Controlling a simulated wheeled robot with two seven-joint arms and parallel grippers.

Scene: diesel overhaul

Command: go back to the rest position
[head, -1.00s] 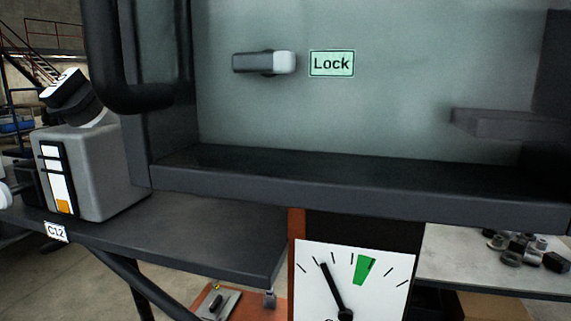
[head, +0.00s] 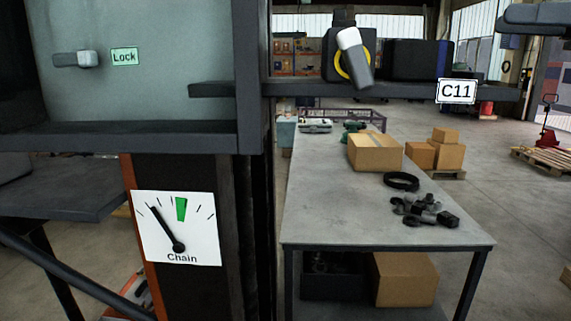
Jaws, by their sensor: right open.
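What shows of my right gripper (head: 540,17) is a dark grey shape at the top right edge of the head view. It is open, in the air to the right of the C11 sign, and appears to touch nothing. Most of it and its arm lie outside the picture. My left gripper is not in view.
A Chain gauge (head: 178,228) sits below. A shelf marked C11 (head: 456,91) crosses above a grey table (head: 330,210) with boxes and parts.

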